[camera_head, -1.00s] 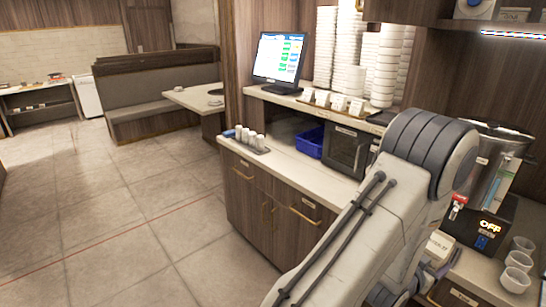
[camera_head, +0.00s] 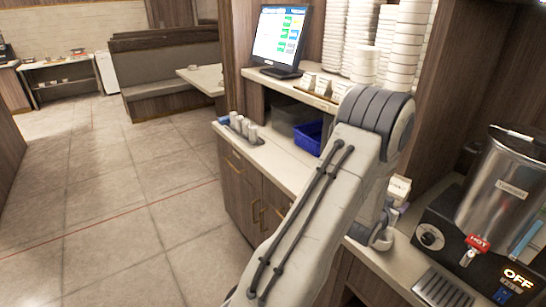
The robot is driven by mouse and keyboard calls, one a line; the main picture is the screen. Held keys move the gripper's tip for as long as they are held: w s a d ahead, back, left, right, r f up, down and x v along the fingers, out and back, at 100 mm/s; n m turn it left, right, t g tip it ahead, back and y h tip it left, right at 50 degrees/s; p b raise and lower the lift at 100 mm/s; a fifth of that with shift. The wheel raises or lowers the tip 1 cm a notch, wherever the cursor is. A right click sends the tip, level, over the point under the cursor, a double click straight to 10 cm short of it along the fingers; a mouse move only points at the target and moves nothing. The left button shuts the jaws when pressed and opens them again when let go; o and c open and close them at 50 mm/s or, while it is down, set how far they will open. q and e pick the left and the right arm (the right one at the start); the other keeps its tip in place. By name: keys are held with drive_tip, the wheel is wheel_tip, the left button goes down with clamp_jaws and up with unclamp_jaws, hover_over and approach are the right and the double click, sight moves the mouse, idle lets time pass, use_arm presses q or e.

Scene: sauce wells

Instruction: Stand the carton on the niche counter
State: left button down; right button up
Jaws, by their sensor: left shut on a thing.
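The carton (camera_head: 399,187) is a small white box in the head view, right of my left forearm. My left gripper (camera_head: 392,213) is shut on it, mostly hidden behind my own arm, so the fingertips are hard to make out. The niche counter (camera_head: 283,163) is a pale worktop over wooden cabinets, with a recess under a raised shelf. My arm covers its right part. My right gripper is not in view.
A blue bin (camera_head: 309,137) sits in the niche. A rack of cups (camera_head: 238,128) stands at the counter's left end. A screen (camera_head: 279,37) and stacked white bowls (camera_head: 407,45) stand on the shelf above. A hot dispenser (camera_head: 497,195) stands at right.

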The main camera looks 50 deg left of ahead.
use_arm(q)
drive_tip(key=w+a+n+y+b, duration=0.1)
drive_tip(key=w+a, duration=0.3)
drive_tip(key=a, duration=0.4)
drive_tip(key=w+a+n+y+b, duration=0.1)
drive_tip(key=w+a+y, duration=0.1)
drive_tip(key=w+a, duration=0.35)
drive_tip(key=shift+g, duration=0.4)
drive_tip(key=s+a+f+p, duration=0.1)
drive_tip(key=a+f, duration=0.2)
drive_tip(key=a, duration=0.1)
drive_tip(key=s+a+f+p, duration=0.2)
drive_tip(key=a+f, duration=0.2)
drive_tip(key=a, duration=0.1)
drive_tip(key=s+a+f+p, duration=0.2)
drive_tip(key=a+f, duration=0.2)
drive_tip(key=a, duration=0.1)
drive_tip(key=shift+f+p, duration=0.3)
drive_tip(key=shift+f, duration=0.1)
drive_tip(key=shift+c, duration=1.9)
unclamp_jaws()
drive_tip(key=shift+f, duration=0.25)
drive_tip(key=o, duration=0.4)
